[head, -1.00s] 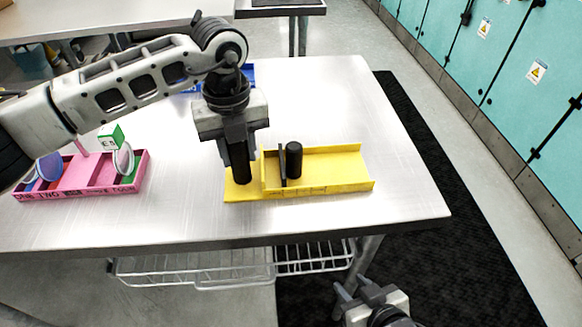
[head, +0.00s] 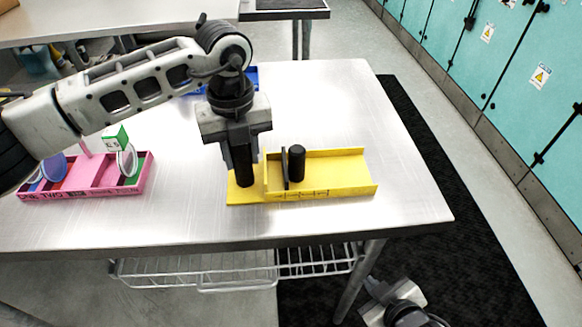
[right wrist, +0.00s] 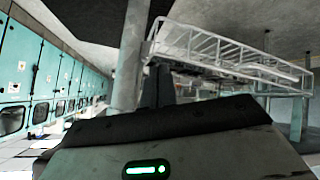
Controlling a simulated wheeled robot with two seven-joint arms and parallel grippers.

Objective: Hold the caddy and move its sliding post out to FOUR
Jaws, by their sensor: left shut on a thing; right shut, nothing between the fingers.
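The yellow caddy (head: 335,187) lies on the metal table, its tray open at the top. A black post (head: 297,163) stands inside it, just right of a thin dark upright plate (head: 285,168) near the tray's left end. Dark marks on the caddy's front wall are too small to read. My left gripper (head: 243,172) points down and is shut on a black upright handle (head: 245,180) at the caddy's left end. My right gripper is shut and empty, low beyond the table's front edge; its dark fingers show in the right wrist view (right wrist: 158,88).
A pink tray (head: 97,177) with round discs and a small green-and-white box stands at the left. A blue tray (head: 250,78) is partly hidden behind my left arm. A wire shelf (head: 235,271) hangs under the table. The tabletop right of the caddy is clear.

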